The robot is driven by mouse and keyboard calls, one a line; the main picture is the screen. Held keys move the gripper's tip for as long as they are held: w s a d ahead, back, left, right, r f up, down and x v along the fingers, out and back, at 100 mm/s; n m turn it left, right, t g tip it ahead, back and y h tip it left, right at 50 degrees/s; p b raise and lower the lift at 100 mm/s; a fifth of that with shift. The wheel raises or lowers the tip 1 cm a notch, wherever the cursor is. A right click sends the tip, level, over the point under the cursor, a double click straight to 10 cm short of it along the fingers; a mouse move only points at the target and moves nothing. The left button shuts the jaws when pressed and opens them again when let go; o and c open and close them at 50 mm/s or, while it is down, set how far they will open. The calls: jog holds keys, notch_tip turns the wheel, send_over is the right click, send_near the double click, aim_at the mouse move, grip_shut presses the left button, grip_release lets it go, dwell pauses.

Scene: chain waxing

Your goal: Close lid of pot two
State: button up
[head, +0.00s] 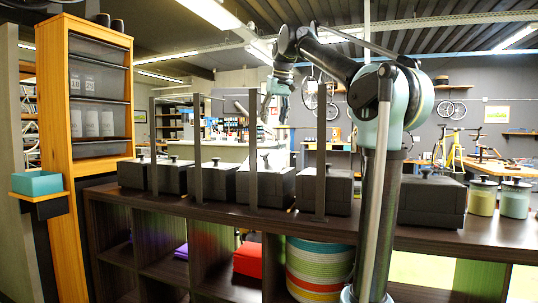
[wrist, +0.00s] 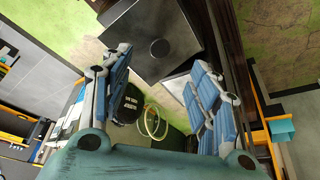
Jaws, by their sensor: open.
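Several dark box-shaped pots with knobbed lids stand in a row on the long shelf unit in the head view, among them one near the middle (head: 264,188) and a larger one at the right (head: 432,204). No labels show, so I cannot tell which is pot two. My gripper (head: 271,108) is raised above the row, apart from the pots. In the wrist view, my gripper (wrist: 160,64) has its blue fingers spread with nothing held. A dark square lid (wrist: 138,28) with a round knob (wrist: 160,47) shows beyond the fingertips. A pale surface (wrist: 178,83) shows beside it.
Tall dark posts (head: 320,130) stand in front of the pots. Two lidded jars (head: 482,197) are on the shelf's right. An orange-framed rack (head: 55,120) stands at the left with a teal tray (head: 37,183). A striped basket (head: 318,268) sits below in the shelf unit.

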aim_at(265, 153)
jog(key=x, duration=0.5)
jog(key=w+x, duration=0.1)
jog(key=x, duration=0.4)
jog(key=a+x, duration=0.1)
jog(key=x, duration=0.5)
jog(key=shift+w+a+r, duration=0.1)
jog(key=shift+w+r, duration=0.15)
jog(key=shift+w, duration=0.1)
